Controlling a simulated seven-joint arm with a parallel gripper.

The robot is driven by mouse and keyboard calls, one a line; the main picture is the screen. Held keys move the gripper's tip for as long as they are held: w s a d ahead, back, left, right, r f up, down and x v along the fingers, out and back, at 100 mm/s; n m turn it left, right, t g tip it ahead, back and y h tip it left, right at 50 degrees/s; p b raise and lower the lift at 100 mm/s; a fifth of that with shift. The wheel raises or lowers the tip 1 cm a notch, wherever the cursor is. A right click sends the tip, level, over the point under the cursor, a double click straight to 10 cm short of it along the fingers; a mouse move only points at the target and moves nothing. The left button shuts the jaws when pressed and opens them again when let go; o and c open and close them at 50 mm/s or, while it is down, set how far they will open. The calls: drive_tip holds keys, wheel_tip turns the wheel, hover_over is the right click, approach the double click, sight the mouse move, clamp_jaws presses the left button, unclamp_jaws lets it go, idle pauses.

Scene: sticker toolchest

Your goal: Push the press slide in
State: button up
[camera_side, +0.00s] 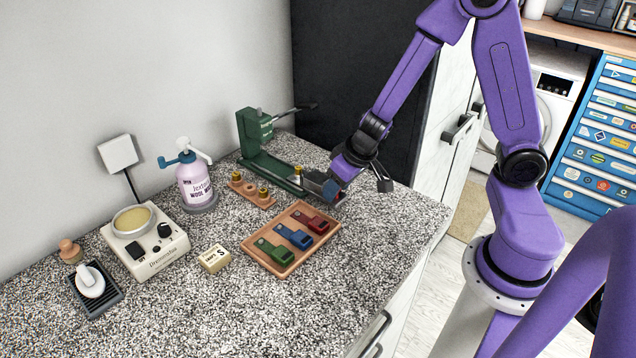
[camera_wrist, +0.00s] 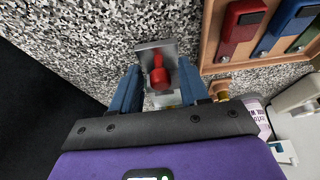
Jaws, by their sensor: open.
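The green press (camera_side: 251,136) stands at the back of the counter, with a dark lever at its top. Its low green rail (camera_side: 272,174) runs forward to the right, towards my gripper. The press slide, seen in the wrist view as a grey plate with a red knob (camera_wrist: 159,76), lies between the spread fingers of my gripper (camera_wrist: 157,85). The fingers are open, one on each side of it; I cannot tell whether they touch it. In the side view my gripper (camera_side: 328,186) is low at the rail's front end and hides part of the slide.
A wooden tray (camera_side: 262,262) with red, blue and green pieces lies close in front. A wooden block with brass knobs (camera_side: 252,190) is beside the rail. A pump bottle (camera_side: 194,182), a cream device (camera_side: 148,247) and a small cream box (camera_side: 214,258) stand further left.

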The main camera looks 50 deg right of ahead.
drive_tip(key=c, duration=0.7)
drive_tip(key=shift+w, duration=0.15)
drive_tip(key=shift+w+d, duration=0.1)
drive_tip(key=shift+w, duration=6.1)
drive_tip(key=o, duration=0.7)
